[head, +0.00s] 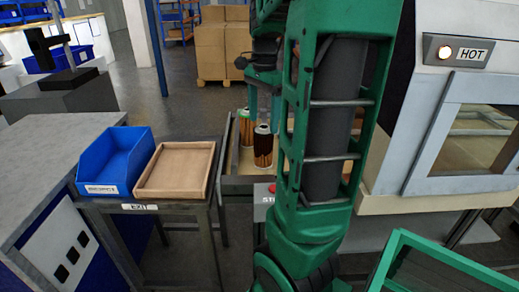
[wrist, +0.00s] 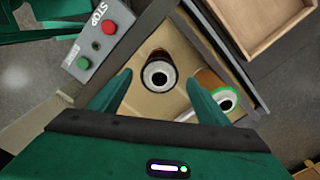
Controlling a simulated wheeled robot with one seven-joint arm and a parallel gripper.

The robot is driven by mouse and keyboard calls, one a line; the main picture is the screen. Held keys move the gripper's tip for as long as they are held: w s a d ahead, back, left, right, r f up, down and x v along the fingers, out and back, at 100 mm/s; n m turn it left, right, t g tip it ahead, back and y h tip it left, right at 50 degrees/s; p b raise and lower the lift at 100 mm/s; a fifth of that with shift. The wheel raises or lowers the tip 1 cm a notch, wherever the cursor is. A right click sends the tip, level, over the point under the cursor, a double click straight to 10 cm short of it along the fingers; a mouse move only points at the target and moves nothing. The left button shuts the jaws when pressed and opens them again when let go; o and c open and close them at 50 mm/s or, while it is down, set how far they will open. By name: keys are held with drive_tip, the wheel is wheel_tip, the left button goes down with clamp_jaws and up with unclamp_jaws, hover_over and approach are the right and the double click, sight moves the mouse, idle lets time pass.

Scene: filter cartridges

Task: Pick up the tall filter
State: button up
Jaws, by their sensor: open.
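A filter with a white cap and dark brown pleated body (head: 263,150) stands upright in a shallow tan-floored bin (head: 228,160). In the wrist view its round white end with a dark centre (wrist: 159,75) faces the camera. A second filter with a green-rimmed cap (head: 246,127) stands beside it, and it shows at the right in the wrist view (wrist: 225,98). The white-capped one looks the taller, but I cannot be sure. My gripper (wrist: 160,76) is open and empty above the white-capped filter, with one finger on each side of it in view.
A red STOP button box (wrist: 100,35) sits at the bin's edge. An empty wooden tray (head: 177,168) and a blue bin (head: 115,160) stand on a side table to the left. A machine with a HOT sign (head: 460,52) is at the right.

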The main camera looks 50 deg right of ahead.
sight(264, 126)
drive_tip(key=shift+d+f, duration=0.15)
drive_tip(key=shift+f, duration=3.75)
drive_tip(key=shift+c, duration=0.4)
drive_tip(key=c, duration=1.1)
drive_tip(key=shift+o, duration=0.2)
drive_tip(key=shift+r, duration=0.1)
drive_tip(key=shift+r, duration=0.45)
wheel_tip(264, 126, up, 3)
drive_tip(key=shift+f, duration=0.15)
drive_tip(key=s+a+r, duration=0.1)
drive_tip(key=a+r, duration=0.6)
drive_tip(key=a, duration=0.4)
drive_tip(key=shift+s+a+r, duration=0.15)
drive_tip(key=shift+s+a, duration=0.15)
